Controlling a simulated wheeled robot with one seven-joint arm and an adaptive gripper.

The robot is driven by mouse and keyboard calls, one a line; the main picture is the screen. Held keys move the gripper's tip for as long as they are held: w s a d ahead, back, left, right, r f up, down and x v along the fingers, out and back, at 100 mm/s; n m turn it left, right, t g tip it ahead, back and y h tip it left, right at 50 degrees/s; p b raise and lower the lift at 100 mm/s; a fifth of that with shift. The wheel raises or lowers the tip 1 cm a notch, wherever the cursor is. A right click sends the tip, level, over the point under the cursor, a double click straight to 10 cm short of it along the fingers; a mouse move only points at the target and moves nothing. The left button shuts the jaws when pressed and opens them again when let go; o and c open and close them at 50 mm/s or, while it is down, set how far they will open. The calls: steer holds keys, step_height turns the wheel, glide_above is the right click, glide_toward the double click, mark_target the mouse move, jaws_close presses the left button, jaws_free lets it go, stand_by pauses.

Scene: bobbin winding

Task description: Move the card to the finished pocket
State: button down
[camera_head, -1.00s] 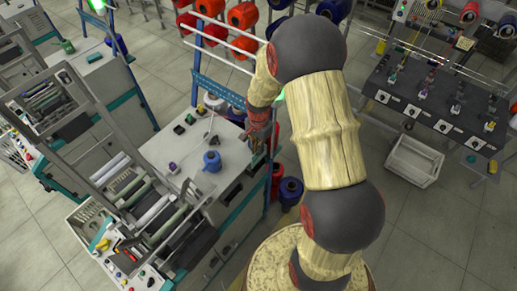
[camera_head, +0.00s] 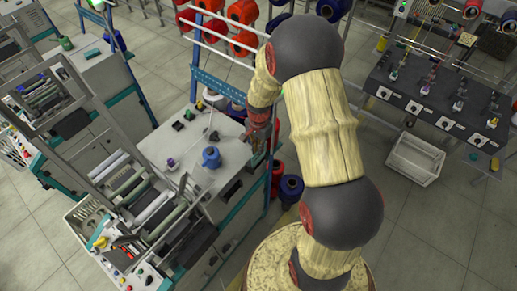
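My gripper (camera_head: 257,143) is small in the head view, pointing down beside the right edge of the grey worktop (camera_head: 170,150). Its fingers are dark and red and partly blend with the machine parts behind them, so I cannot tell whether they are open or shut, or hold anything. I cannot make out the card. I cannot pick out the finished pocket either; what lies right behind my gripper and arm is hidden.
A blue spool (camera_head: 211,158) and small dark parts (camera_head: 178,125) stand on the worktop. A blue perforated rail (camera_head: 215,83) rises behind it. Thread cones (camera_head: 291,188) sit below right.

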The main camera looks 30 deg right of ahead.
steer(key=shift+f+b, duration=0.75)
steer(key=shift+f, duration=0.5)
steer(key=shift+f, duration=0.2)
steer(key=shift+f+b, duration=0.25)
steer(key=shift+b, duration=0.1)
steer(key=c, duration=2)
jaws_free()
steer(key=shift+o, duration=0.2)
steer(key=shift+r, duration=0.1)
step_height(320, 180, up, 12)
steer(key=shift+f, duration=0.1)
